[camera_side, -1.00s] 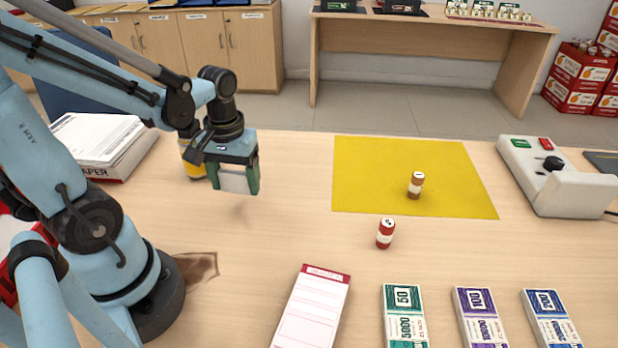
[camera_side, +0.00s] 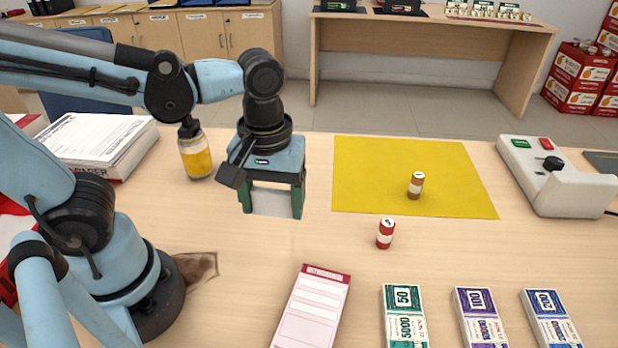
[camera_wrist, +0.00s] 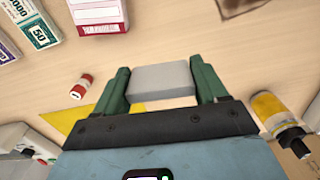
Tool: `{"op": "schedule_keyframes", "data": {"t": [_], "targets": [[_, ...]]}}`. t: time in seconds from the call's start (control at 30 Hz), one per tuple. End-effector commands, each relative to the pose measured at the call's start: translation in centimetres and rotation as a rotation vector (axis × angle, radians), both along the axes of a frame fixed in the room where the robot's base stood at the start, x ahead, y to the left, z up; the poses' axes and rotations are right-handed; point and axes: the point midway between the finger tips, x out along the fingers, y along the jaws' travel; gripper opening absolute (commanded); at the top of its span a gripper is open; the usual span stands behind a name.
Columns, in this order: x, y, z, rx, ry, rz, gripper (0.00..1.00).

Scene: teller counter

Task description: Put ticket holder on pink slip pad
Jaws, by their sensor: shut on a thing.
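My gripper (camera_side: 272,205) is shut on a light grey block, the ticket holder (camera_side: 272,203), and holds it above the table, left of the yellow mat. In the wrist view the ticket holder (camera_wrist: 161,80) sits between the two green fingers of my gripper (camera_wrist: 163,84). The pink slip pad (camera_side: 312,308) lies flat at the front middle of the table, with a dark red top band and pale pink lines. It also shows in the wrist view (camera_wrist: 98,12), at the top left. My gripper is behind and left of the pad, apart from it.
A yellow mat (camera_side: 440,206) carries a brown-and-white roll (camera_side: 415,186). A red-and-white roll (camera_side: 385,233) stands between mat and pad. Banknote bundles (camera_side: 404,318) lie right of the pad. A yellow bottle (camera_side: 196,158) and paper box (camera_side: 125,165) stand left.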

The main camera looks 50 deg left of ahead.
Motion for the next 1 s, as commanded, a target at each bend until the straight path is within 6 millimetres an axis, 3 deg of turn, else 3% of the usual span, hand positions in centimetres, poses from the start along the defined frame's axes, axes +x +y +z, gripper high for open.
{"op": "schedule_keyframes", "data": {"t": [0.03,0.3,0.5,0.73,1.0], "targets": [[0.0,-1.6,0.1,0.0,0.0,-0.007,0.41],[-1.6,-9.1,0.3,0.001,-0.002,0.033,0.41],[-3.3,-12.8,0.3,0.001,-0.003,0.06,0.41],[-4.1,-14.3,-0.2,0.001,-0.003,0.075,0.41],[-4.2,-14.3,-3.2,0.001,-0.003,0.077,0.41]]}}
